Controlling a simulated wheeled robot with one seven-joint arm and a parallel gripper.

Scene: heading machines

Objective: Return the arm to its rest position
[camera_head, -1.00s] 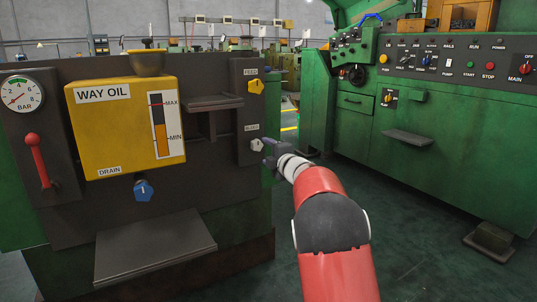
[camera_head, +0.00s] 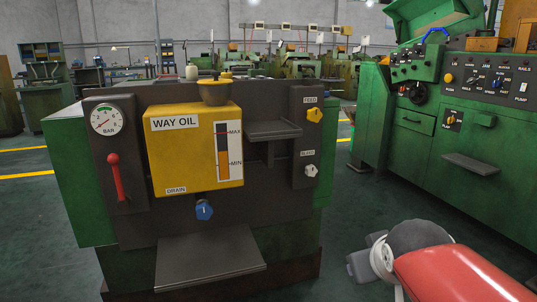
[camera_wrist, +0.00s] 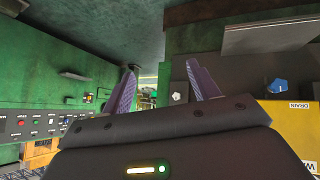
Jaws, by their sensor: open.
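My red arm (camera_head: 455,275) reaches in from the lower right of the head view, folded low. My gripper (camera_wrist: 165,88) shows in the wrist view with its two purple fingers spread apart and nothing between them. In the head view only part of the gripper's dark body shows beside the wrist, and its fingertips cannot be made out. The gripper is clear of the way oil machine, in front of it and to its right. The white bleed knob (camera_head: 311,170) on that machine is free of the gripper.
The way oil machine has a yellow tank (camera_head: 195,150), a red lever (camera_head: 117,177), a blue drain knob (camera_head: 204,210) and a protruding lower tray (camera_head: 210,258). A green control machine (camera_head: 430,150) stands at the right. Open floor (camera_head: 345,225) lies between them.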

